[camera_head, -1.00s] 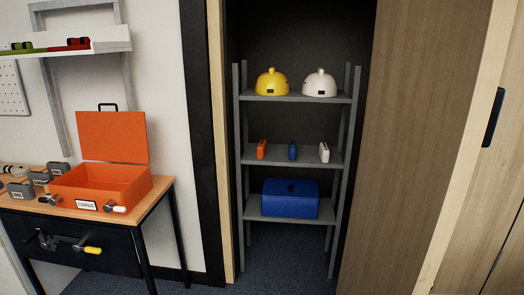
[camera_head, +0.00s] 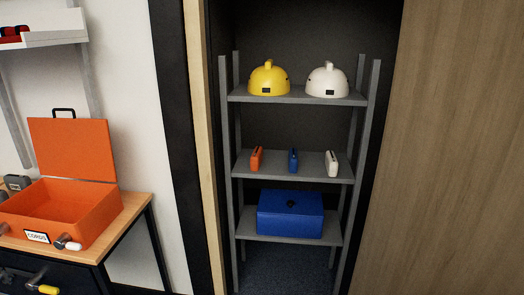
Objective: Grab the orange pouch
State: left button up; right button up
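The orange pouch (camera_head: 257,158) stands upright at the left of the middle shelf (camera_head: 308,175) of a grey rack in an open closet. A blue pouch (camera_head: 293,160) stands to its right. A white pouch (camera_head: 331,163) stands farther right on the same shelf. Neither of my grippers shows in the head view, so nothing of mine is near the pouches in the picture.
Yellow (camera_head: 269,79) and white (camera_head: 327,80) helmets sit on the top shelf, a blue box (camera_head: 290,214) on the bottom one. Left stands a wooden table (camera_head: 136,207) with an open orange case (camera_head: 92,223). A wooden panel (camera_head: 450,150) flanks the closet's right side.

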aim_at(255, 160)
jog(key=i+l+z, duration=0.1)
jog(key=i, duration=2.55)
